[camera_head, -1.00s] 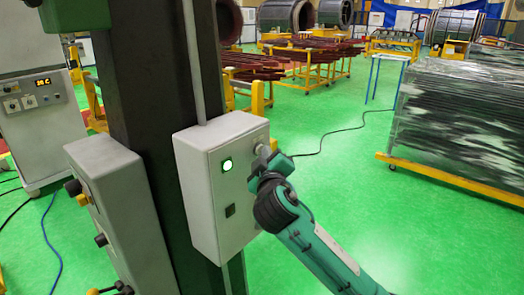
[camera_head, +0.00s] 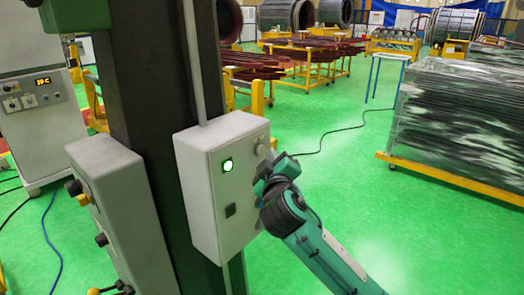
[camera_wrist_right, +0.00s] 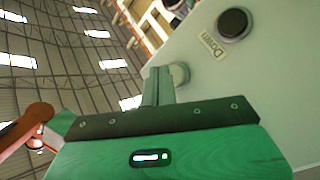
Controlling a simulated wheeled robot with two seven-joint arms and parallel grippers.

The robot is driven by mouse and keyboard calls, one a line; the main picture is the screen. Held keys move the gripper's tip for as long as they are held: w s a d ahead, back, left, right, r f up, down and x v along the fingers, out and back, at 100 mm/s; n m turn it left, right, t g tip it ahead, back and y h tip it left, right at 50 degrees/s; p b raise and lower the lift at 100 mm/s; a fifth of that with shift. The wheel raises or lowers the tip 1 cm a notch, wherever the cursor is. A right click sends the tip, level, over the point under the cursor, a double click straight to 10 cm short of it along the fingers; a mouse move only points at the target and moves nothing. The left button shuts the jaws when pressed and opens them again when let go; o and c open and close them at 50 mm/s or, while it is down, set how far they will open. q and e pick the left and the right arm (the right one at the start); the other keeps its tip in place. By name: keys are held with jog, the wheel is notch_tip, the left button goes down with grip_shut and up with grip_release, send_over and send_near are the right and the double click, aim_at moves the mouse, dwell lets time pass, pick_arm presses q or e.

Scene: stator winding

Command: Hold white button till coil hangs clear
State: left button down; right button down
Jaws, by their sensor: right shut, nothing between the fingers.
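The grey control box (camera_head: 204,190) is fixed to the dark column. A pale round button (camera_head: 261,150) sits high on its right-hand face; it also shows in the right wrist view (camera_wrist_right: 181,73), partly behind my fingertips. My right gripper (camera_head: 270,161) is shut and empty, just below and right of this button in the head view. In the right wrist view its closed fingers (camera_wrist_right: 158,78) overlap the button's left edge; I cannot tell whether they touch it. A black button (camera_wrist_right: 234,23) labelled "Down" is on the same panel. I see no hanging coil. My left gripper is out of view.
A lit green lamp (camera_head: 227,165) is on the box's front. A second grey control box (camera_head: 117,195) with knobs stands at left. Red-brown coils (camera_head: 250,70) lie on yellow racks behind.

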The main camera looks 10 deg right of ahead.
jog(key=shift+s+d+p, duration=0.2)
jog(key=shift+s+d, duration=0.6)
jog(key=shift+s, duration=0.2)
jog(key=shift+s+d+p, duration=0.2)
jog(key=shift+s+d, duration=0.55)
jog(key=shift+s, duration=0.2)
